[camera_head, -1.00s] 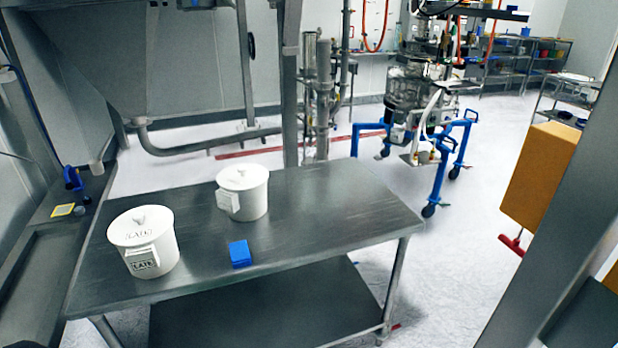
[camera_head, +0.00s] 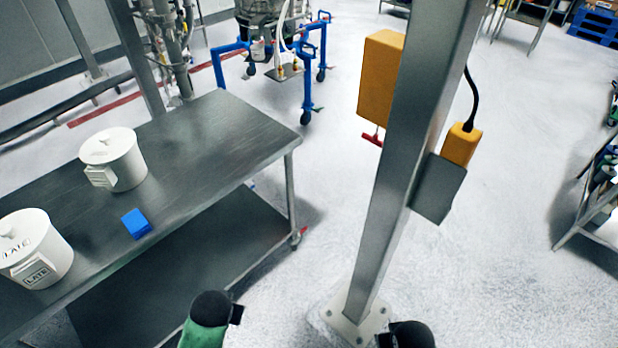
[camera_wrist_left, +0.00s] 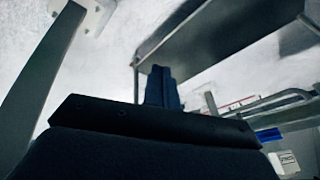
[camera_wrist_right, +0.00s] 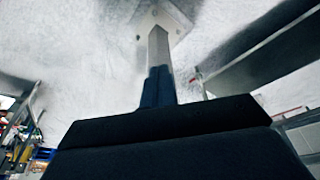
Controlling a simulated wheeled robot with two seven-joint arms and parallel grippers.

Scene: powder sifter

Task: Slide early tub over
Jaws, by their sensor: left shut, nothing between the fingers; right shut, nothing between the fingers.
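Two white lidded tubs stand upright on the metal table (camera_head: 215,130) at the left of the head view. The nearer tub (camera_head: 45,252) reads "LATE" and is cut by the left edge. The farther tub (camera_head: 124,165) has a tag whose writing I cannot read; it stands back and right of the LATE tub, apart from it. My left gripper (camera_wrist_left: 161,86) shows in its wrist view with its fingers shut and empty. My right gripper (camera_wrist_right: 158,88) is also shut and empty in its wrist view. Both are away from the tubs.
A blue block (camera_head: 136,223) lies on the table near its front edge. A steel post (camera_head: 405,150) with an orange box (camera_head: 381,78) stands right of the table. A blue-legged wheeled frame (camera_head: 306,75) stands behind. The table's right half is clear.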

